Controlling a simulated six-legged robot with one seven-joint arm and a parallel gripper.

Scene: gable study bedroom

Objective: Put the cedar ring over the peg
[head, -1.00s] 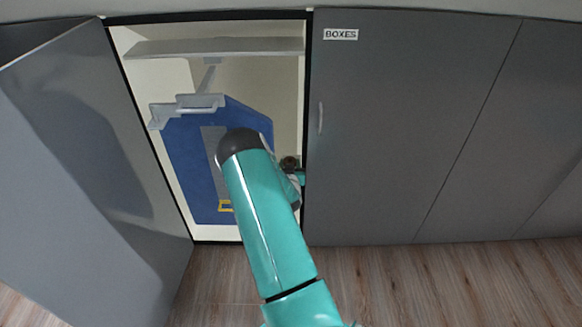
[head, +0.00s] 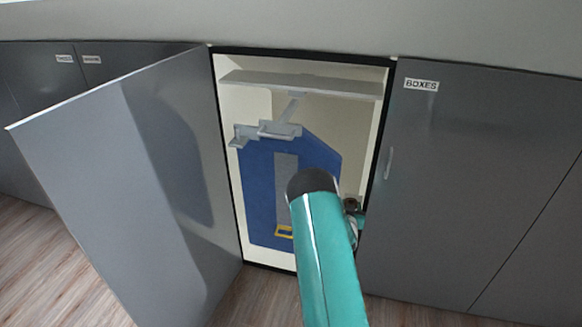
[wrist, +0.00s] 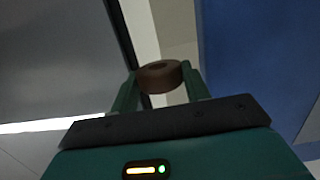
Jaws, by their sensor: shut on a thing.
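The cedar ring (wrist: 162,82) is a brown, thick ring between the two green fingers of my gripper (wrist: 160,88) in the wrist view. My gripper is shut on it, and its hole partly shows from above. In the head view my teal arm reaches to the open cupboard. Only a small part of my gripper (head: 357,217) and a brown bit of the ring (head: 351,204) show beside the arm, near the opening's right edge. I cannot make out a peg in either view; my arm covers part of the cupboard's inside.
The cupboard door (head: 135,190) stands open on the left. Inside are a shelf (head: 300,85), a grey bracket (head: 275,130), a blue board (head: 260,190) and a yellow piece (head: 284,231). A shut door labelled BOXES (head: 450,180) is close on the right.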

